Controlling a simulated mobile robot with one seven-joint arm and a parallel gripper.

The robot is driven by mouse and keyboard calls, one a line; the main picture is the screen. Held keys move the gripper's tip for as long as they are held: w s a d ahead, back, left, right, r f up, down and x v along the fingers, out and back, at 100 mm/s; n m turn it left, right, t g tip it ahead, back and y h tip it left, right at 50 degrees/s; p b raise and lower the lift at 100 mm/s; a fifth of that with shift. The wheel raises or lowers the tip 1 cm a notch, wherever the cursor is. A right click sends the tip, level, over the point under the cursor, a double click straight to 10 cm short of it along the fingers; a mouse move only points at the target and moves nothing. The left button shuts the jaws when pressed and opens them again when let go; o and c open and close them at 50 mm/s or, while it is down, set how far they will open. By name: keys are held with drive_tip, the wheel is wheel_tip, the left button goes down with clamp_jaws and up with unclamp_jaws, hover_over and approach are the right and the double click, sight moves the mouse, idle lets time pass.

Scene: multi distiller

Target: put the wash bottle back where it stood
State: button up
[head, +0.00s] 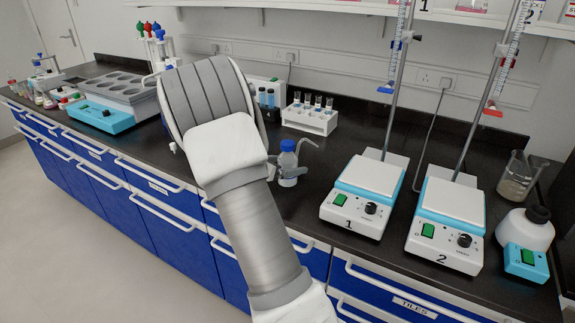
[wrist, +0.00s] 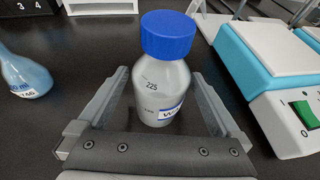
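The wash bottle (head: 288,172) is a pale bottle with a blue cap, upright on the black counter left of hotplate 1. In the wrist view the wash bottle (wrist: 160,85) shows "225" and a partly hidden label starting with "W". My gripper (head: 301,162) is at the bottle, its fingers partly behind the bottle and my arm in the head view. In the wrist view my gripper (wrist: 161,80) has one finger on each side of the bottle. Dark gaps show between the fingers and the lower bottle, so it looks open around it.
Hotplate 1 (head: 354,203) stands close on the right, with hotplate 2 (head: 447,235) beyond it. A white tube rack (head: 310,121) stands behind. A flask with blue liquid (wrist: 25,75) stands on the left in the wrist view. A beaker (head: 517,180) and a black-capped bottle (head: 525,229) are at far right.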

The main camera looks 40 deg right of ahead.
drive_tip(key=shift+r, duration=0.25)
drive_tip(key=p+v, duration=0.2)
drive_tip(key=v, duration=0.9)
drive_tip(key=s+a+r+m+t+y, duration=0.1)
drive_tip(key=s+a+r+m+y, duration=0.2)
drive_tip(key=s+a+m, duration=0.3)
drive_tip(key=s+a+r+m+t+y, duration=0.1)
drive_tip(key=s+a+r+m+y, duration=0.3)
drive_tip(key=s, duration=0.6)
drive_tip(key=s+a+r+m+t+y, duration=0.1)
drive_tip(key=s+a+r+m+y, duration=0.3)
drive_tip(key=s+a+m, duration=0.5)
drive_tip(key=a+m+y, duration=0.1)
drive_tip(key=a+y, duration=0.1)
drive_tip(key=shift+a, duration=0.3)
drive_tip(key=shift+r, duration=0.1)
